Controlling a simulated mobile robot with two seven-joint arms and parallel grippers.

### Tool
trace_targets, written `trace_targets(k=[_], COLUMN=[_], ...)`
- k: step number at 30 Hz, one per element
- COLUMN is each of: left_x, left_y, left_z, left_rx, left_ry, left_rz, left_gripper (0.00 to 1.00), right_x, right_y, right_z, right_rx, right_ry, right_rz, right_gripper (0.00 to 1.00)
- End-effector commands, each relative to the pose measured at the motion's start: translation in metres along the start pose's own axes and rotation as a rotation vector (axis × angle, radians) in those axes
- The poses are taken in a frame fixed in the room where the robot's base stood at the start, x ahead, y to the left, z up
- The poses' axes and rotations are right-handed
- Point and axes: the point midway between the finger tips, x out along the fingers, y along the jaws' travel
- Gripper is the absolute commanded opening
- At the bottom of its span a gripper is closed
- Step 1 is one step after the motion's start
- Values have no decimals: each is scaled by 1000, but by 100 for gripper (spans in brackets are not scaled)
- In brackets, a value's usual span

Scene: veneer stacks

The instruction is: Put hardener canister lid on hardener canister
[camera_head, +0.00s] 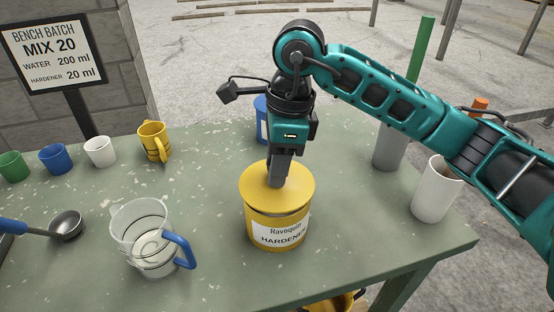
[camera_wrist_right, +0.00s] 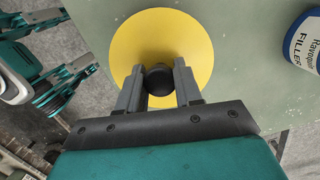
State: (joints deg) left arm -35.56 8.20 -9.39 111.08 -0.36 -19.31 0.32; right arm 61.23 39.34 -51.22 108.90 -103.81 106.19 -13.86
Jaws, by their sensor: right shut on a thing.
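The hardener canister (camera_head: 278,234) is yellow with a white label and stands upright on the green table. The hardener canister lid (camera_head: 258,182) is a flat yellow disc with a black knob, and it shows from above in the right wrist view (camera_wrist_right: 190,45). My right gripper (camera_head: 278,182) points down and is shut on the knob (camera_wrist_right: 158,80). The lid is roughly level over the canister's mouth and covers it. A grey band shows under its front edge; I cannot tell whether the lid is fully seated. My left gripper is not in view.
A blue filler canister (camera_wrist_right: 306,40) stands behind, partly hidden by my arm in the head view. A clear jug (camera_head: 140,235) with a blue handle stands left. A ladle (camera_head: 66,224), several mugs and a yellow mug (camera_head: 153,140) are farther left. A white container (camera_head: 434,192) stands right.

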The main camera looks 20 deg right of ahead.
Motion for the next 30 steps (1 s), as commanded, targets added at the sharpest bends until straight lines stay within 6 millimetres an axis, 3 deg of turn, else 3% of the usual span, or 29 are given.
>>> trace_targets(k=[30], left_x=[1], left_y=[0], left_z=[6], left_rx=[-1], left_ry=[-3], left_rz=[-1], left_gripper=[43], right_x=[1], right_y=[0], right_z=[0], right_rx=[0], right_ry=[0], right_rz=[0], right_gripper=[5])
